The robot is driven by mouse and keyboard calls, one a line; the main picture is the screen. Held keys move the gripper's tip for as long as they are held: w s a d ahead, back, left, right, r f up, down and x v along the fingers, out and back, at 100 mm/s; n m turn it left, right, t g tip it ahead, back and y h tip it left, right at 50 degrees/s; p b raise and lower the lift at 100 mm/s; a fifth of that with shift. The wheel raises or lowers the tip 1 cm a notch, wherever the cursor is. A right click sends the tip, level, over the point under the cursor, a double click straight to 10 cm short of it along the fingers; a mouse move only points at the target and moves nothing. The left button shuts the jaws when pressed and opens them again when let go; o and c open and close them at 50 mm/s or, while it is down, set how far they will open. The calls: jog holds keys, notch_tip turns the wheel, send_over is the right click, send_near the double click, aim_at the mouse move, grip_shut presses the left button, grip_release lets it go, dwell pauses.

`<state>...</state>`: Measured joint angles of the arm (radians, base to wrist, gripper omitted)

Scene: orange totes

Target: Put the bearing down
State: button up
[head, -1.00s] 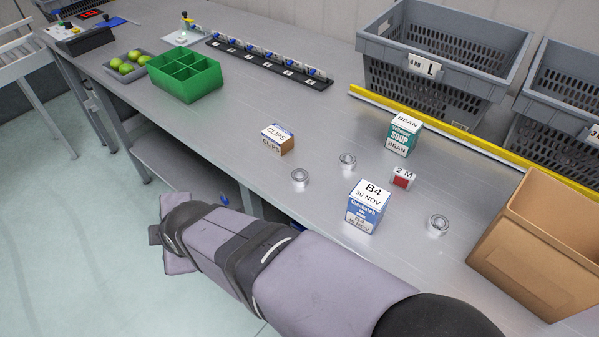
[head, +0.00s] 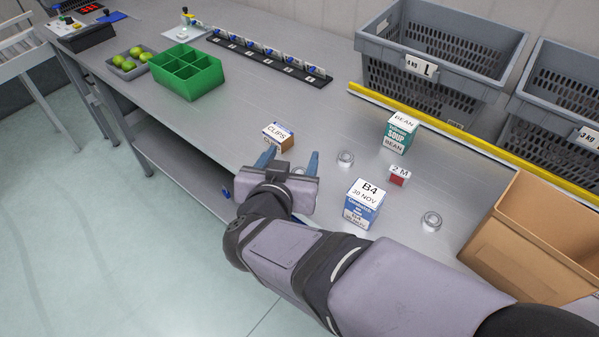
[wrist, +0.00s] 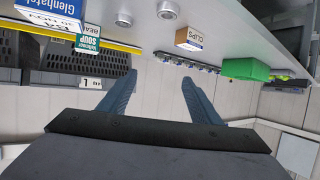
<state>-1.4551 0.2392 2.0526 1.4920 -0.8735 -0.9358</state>
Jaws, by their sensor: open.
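Several small silver ring bearings lie on the grey bench. One bearing (head: 345,159) is right of the clips box, another (head: 432,221) is at the right near the brown bin. A third bearing (head: 298,170) is partly hidden behind my gripper (head: 291,158). My gripper is at the front edge of the bench, its two blue fingers spread apart. In the wrist view the gap between the fingers (wrist: 158,95) is empty. Two bearings show on the bench beyond the fingers there, one (wrist: 169,9) near the top edge and one (wrist: 123,19) to its left.
The clips box (head: 278,136) stands just beyond the left finger. The B4 box (head: 363,204), soup box (head: 401,132) and small red-and-white box (head: 398,176) stand to the right. A green divided tote (head: 188,72) is at back left. The bench between tote and clips box is clear.

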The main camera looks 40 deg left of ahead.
send_near(300, 171)
jog(key=shift+a+f, duration=0.1)
jog(key=shift+a, duration=0.2)
jog(key=shift+p+x, duration=0.4)
jog(key=shift+x, duration=3.2)
jog(key=shift+w+d, duration=0.1)
jog(key=shift+d, duration=0.1)
jog(key=shift+c, duration=0.6)
jog(key=c, duration=1.2)
jog(key=shift+o, duration=0.2)
notch_tip(300, 171, up, 10)
jog(key=p, duration=0.1)
